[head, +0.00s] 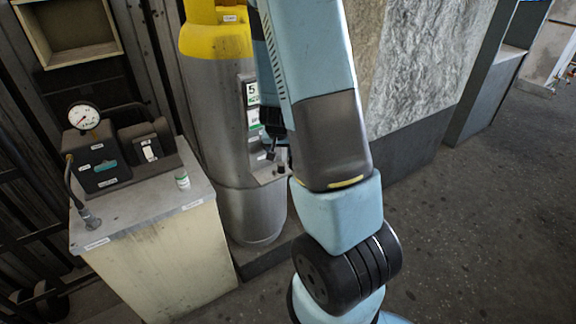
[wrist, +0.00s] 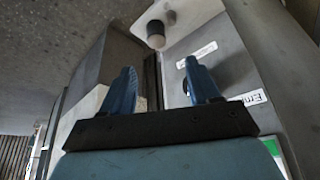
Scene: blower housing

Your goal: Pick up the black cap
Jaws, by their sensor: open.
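A small dark cylindrical piece with a paler end, which looks like the black cap (wrist: 155,32), stands at the pale grey ledge (wrist: 192,16) at the top of the wrist view. My gripper (wrist: 161,80) is open, its two blue fingers apart with nothing between them. The cap lies beyond the fingertips, roughly in line with the gap, and is not touched. In the head view my arm hides most of the gripper. A small dark shape (head: 281,169) shows by the ledge of the grey housing; I cannot tell if it is the cap.
The tall grey and yellow housing (head: 215,120) stands behind my arm, with labels on its front. A cabinet (head: 165,260) at left carries a gauge (head: 84,115), dark boxes and a small white-green container (head: 182,180). Floor at right is clear.

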